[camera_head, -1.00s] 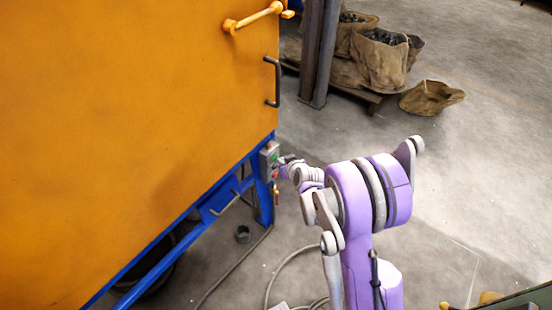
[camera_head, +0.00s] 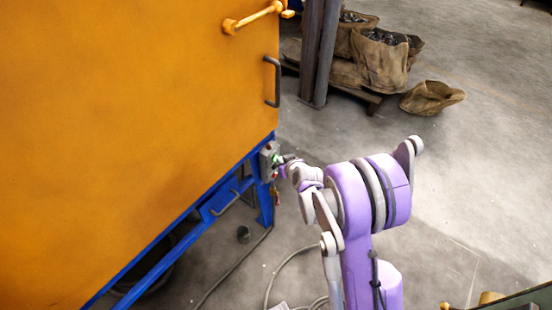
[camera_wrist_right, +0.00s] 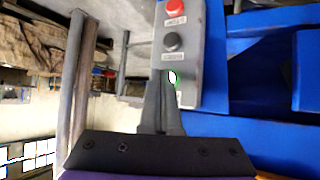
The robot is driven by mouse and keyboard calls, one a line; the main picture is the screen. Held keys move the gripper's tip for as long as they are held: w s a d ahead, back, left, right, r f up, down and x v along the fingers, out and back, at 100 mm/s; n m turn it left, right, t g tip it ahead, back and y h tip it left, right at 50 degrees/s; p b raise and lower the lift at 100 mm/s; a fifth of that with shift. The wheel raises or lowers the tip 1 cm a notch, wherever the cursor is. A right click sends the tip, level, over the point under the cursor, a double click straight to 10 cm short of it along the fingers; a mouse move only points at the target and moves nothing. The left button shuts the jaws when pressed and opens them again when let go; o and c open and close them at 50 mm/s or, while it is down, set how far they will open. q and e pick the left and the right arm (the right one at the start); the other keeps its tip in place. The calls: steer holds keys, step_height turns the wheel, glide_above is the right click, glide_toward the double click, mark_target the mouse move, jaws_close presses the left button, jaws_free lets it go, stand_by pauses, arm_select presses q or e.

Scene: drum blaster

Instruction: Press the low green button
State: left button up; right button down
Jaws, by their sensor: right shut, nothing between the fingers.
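The grey control box (camera_head: 268,163) sits on the blue frame at the machine's lower corner. In the right wrist view, the box (camera_wrist_right: 191,50) shows a red button (camera_wrist_right: 176,4), a black button (camera_wrist_right: 173,42) and a green button (camera_wrist_right: 176,84) with a bright white centre. The green button (camera_head: 277,159) also shows small in the head view. My right gripper (camera_wrist_right: 165,76) is shut and empty, its fingertips right at the green button and partly covering it. Contact cannot be told for certain. My right gripper (camera_head: 286,160) is small in the head view. My left gripper is out of view.
The orange machine body (camera_head: 140,110) fills the left, with a dark handle (camera_head: 273,82) above the box. Blue frame bars (camera_head: 180,250) run below. Cables (camera_head: 235,268) lie on the floor. Brown sacks (camera_head: 380,60) stand at the back. The floor at right is open.

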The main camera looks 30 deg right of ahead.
steer(key=shift+s+d, duration=0.3)
steer(key=shift+s, duration=0.4)
steer(key=s, duration=0.1)
steer(key=s+d, duration=0.1)
steer(key=s, duration=0.1)
steer(key=s+d, duration=0.1)
steer(key=shift+s, duration=0.3)
stand_by(0.7)
